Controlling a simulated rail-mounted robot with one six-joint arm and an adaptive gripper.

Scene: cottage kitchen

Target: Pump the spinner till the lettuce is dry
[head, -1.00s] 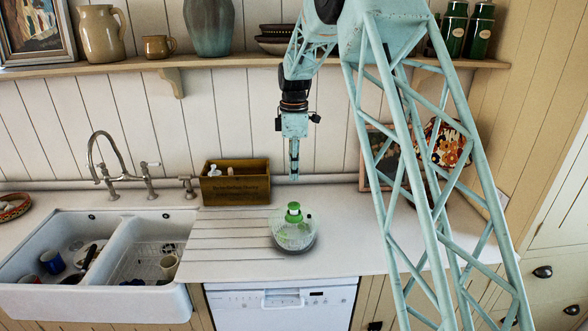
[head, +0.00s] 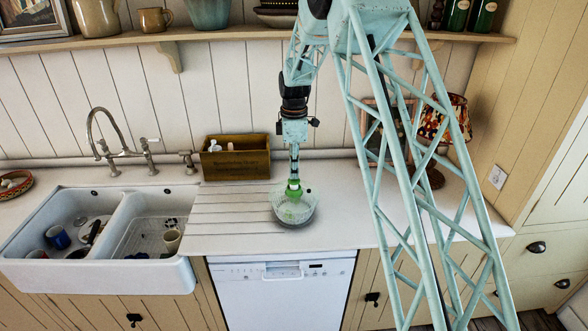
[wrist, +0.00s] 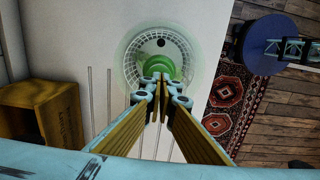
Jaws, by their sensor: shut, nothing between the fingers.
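The salad spinner (head: 293,211) stands on the white counter in the head view, a clear bowl with a green knob (head: 293,189) on top. In the wrist view the spinner (wrist: 139,56) shows a slotted white ring under a clear lid, with the green knob (wrist: 156,69) in the middle. My gripper (head: 294,178) is directly above the knob, pointing down, with its fingers shut and empty. In the wrist view the shut fingertips (wrist: 161,80) overlap the knob's near edge. They look at or against its top; contact is not certain. I cannot make out the lettuce clearly.
A wooden box (head: 236,158) stands behind and left of the spinner. The double sink (head: 110,225) with dishes is to the left. A patterned lamp (head: 442,125) stands at the right. The counter (head: 230,240) around the spinner is clear.

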